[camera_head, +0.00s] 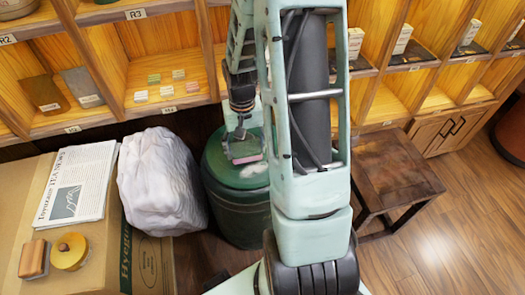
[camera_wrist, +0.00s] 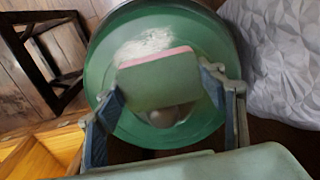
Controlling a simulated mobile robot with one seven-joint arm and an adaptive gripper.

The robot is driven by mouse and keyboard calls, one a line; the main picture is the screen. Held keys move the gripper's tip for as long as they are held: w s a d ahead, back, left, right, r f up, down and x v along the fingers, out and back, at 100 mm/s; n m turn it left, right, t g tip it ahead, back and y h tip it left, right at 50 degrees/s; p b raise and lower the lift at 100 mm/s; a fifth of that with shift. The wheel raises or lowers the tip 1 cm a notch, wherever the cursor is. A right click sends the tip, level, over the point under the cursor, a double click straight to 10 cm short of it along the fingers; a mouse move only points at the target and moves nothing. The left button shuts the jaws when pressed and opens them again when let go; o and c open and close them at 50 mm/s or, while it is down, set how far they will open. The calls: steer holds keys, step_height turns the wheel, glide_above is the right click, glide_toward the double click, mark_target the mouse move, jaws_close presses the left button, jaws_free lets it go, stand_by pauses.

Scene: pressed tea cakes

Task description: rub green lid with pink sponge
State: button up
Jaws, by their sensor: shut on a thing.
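The green lid (camera_head: 222,165) tops a dark green round canister (camera_head: 238,210) on the floor in front of the shelves. In the wrist view the lid (camera_wrist: 108,55) fills the middle, with a whitish powdery patch (camera_wrist: 145,45) on it. My gripper (camera_head: 244,152) is over the lid and shut on the pink sponge (camera_head: 248,159). In the wrist view the sponge (camera_wrist: 158,82) shows a greenish-grey face and a pink edge between the fingers (camera_wrist: 162,90). It covers part of the lid beside the patch. I cannot tell whether it touches the lid.
A white crumpled bundle (camera_head: 160,182) stands close left of the canister. A cardboard box (camera_head: 148,262) holds a newspaper (camera_head: 78,183). A dark wooden stool (camera_head: 395,170) is to the right. Shelves (camera_head: 110,60) line the back. Open floor (camera_head: 440,240) lies at the right.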

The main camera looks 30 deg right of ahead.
mark_target(246, 149)
steer(key=shift+r+p, duration=1.5)
steer(key=shift+r, duration=0.7)
